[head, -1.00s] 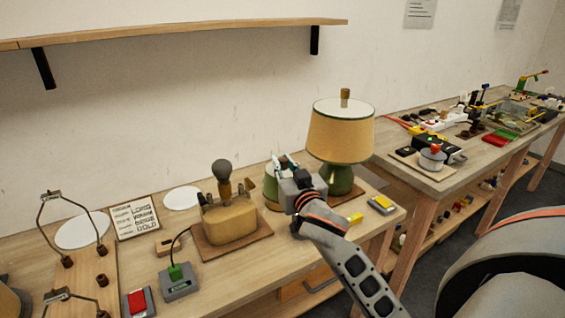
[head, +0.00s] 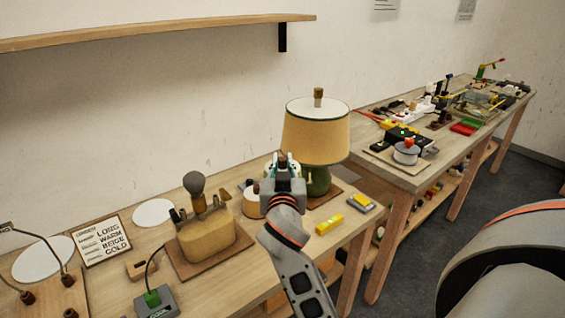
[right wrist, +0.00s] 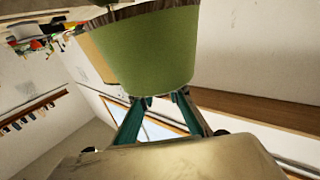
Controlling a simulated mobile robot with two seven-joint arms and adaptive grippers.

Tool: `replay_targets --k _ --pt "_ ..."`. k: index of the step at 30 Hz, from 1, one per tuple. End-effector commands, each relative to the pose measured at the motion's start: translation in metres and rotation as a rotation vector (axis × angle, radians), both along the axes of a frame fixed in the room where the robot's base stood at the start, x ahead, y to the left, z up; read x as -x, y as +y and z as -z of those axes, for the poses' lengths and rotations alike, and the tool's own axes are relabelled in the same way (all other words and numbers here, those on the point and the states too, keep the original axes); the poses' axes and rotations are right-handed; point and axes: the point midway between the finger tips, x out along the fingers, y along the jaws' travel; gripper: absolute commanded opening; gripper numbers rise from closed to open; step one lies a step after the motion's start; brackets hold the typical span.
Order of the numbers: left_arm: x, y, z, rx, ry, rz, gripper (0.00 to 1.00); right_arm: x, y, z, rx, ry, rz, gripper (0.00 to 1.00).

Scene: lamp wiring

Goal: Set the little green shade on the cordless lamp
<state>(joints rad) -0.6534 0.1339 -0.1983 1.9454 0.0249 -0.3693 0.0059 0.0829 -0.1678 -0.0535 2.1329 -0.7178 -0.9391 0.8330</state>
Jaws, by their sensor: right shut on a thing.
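The little green shade (right wrist: 148,55) fills the upper middle of the right wrist view, with a dark ruffled edge at its wide end. The teal fingers of my right gripper (right wrist: 155,110) are shut on its narrow end. In the head view my right gripper (head: 283,166) is in front of the big lamp and mostly hides the shade. My left gripper is out of view.
The big lamp with its tan shade (head: 315,135) stands close behind my right gripper. A tan lamp base with a bare bulb (head: 207,235) is to the left. A yellow block (head: 329,223) and a grey-yellow box (head: 360,203) lie right. A shelf (head: 150,32) hangs above.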

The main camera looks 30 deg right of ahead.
Motion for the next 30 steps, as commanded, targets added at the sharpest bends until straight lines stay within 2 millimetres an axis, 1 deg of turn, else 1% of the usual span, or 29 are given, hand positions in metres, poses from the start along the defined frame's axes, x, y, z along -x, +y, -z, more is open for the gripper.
replay_targets --k 8,17,30 --pt "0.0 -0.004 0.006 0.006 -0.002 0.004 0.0 0.0 0.0 0.009 0.001 0.0 0.0 0.0" --pt "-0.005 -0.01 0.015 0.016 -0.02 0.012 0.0 0.0 0.0 0.03 0.001 0.001 -0.001 0.0" --pt "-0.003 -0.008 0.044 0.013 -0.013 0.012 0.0 0.0 0.0 0.062 -0.001 0.002 0.0 0.0"
